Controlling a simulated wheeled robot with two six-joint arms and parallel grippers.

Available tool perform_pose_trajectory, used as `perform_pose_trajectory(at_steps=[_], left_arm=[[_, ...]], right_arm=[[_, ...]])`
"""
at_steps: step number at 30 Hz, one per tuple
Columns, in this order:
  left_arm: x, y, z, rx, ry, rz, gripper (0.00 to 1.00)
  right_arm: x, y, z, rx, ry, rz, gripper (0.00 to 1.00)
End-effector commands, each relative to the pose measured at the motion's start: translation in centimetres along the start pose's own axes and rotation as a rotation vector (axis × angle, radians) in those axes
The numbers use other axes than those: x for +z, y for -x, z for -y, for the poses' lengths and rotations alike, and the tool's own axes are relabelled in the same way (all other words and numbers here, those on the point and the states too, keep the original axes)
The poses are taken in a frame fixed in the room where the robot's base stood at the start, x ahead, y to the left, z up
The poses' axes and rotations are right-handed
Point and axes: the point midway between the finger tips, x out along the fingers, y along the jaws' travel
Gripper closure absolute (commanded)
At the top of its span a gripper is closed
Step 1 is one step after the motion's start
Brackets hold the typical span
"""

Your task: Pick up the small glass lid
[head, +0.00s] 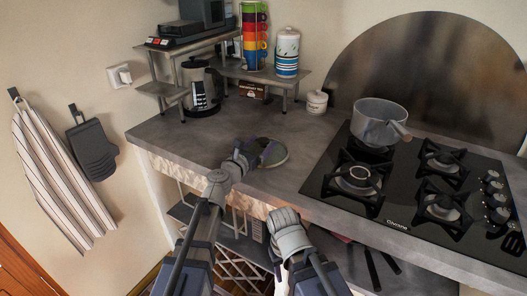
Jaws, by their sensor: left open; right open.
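The small glass lid (281,157) appears as a round grey-green disc on the stone counter, near its front edge. My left gripper (262,150) is open at the lid and covers its left part from this view. I cannot tell whether the fingers touch the lid or whether any part of it is between them. My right gripper (284,218) is open and lower, in front of the counter's front edge and apart from the lid.
A black gas hob (395,215) with a glass or metal saucepan (379,124) lies to the right. A kettle (201,90) and a small white jar (317,102) stand at the back, beside a shelf (262,76) with stacked cups. The counter around the lid is mostly clear.

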Motion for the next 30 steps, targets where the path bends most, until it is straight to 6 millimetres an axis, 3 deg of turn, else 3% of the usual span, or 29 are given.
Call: perform_pose_trajectory(at_steps=[4, 26, 30], left_arm=[[0.0, 0.11, 0.04, 0.0, 0.0, 0.0, 0.16], [0.0, 0.13, 0.04, 0.0, 0.0, 0.0, 0.98], [0.0, 0.12, 0.03, 0.0, 0.0, 0.0, 1.0]], right_arm=[[0.0, 0.0, 0.0, 0.0, 0.0, 0.0, 0.5], [0.0, 0.0, 0.0, 0.0, 0.0, 0.0, 0.5], [0.0, 0.0, 0.0, 0.0, 0.0, 0.0, 0.5]])
